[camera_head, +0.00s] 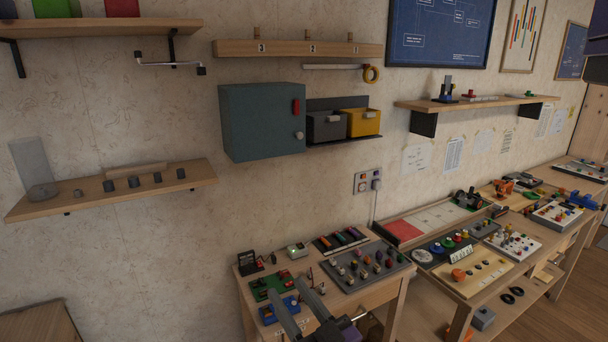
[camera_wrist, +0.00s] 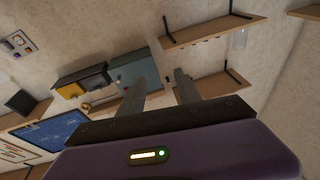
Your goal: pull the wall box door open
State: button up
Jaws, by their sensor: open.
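The wall box (camera_head: 262,120) is a teal cabinet mounted on the wall left of the centre in the head view. Its door looks shut. A red handle (camera_head: 296,107) and a round grey knob (camera_head: 299,135) sit near the right edge of its front. My gripper (camera_head: 289,291) is at the bottom of the head view, well below the box and apart from it, with its two fingers spread and nothing between them. The wrist view is turned over; the wall box (camera_wrist: 138,70) shows there beyond the open gripper (camera_wrist: 157,78), partly hidden by a finger.
Grey (camera_head: 326,127) and yellow (camera_head: 363,123) bins stand right of the box. A peg shelf (camera_head: 290,48) is above it and a knob shelf (camera_head: 110,190) at left. A cluttered table (camera_head: 375,295) lies below. The wall under the box is clear.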

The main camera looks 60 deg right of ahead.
jog(key=w+d+r+m+g+h+b, duration=0.1)
jog(key=w+d+r, duration=0.2)
jog(key=d+r, duration=0.6)
jog(key=w+d+r+h, duration=0.1)
jog(key=w+d+r, duration=0.2)
jog(key=d+r, duration=0.65)
jog(key=w+d+r+m+g+h+b, duration=0.1)
jog(key=w+d+r, duration=0.35)
jog(key=d, duration=0.85)
jog(key=n+g+y, duration=0.1)
jog(key=n+y, duration=0.1)
jog(key=y, duration=0.1)
send_near(301, 135)
jog(key=shift+m, duration=0.3)
jog(key=shift+p+x, duration=0.8)
jog(key=shift+x, duration=3.2)
jog(key=shift+a, duration=0.1)
jog(key=shift+c, duration=0.2)
grip_shut()
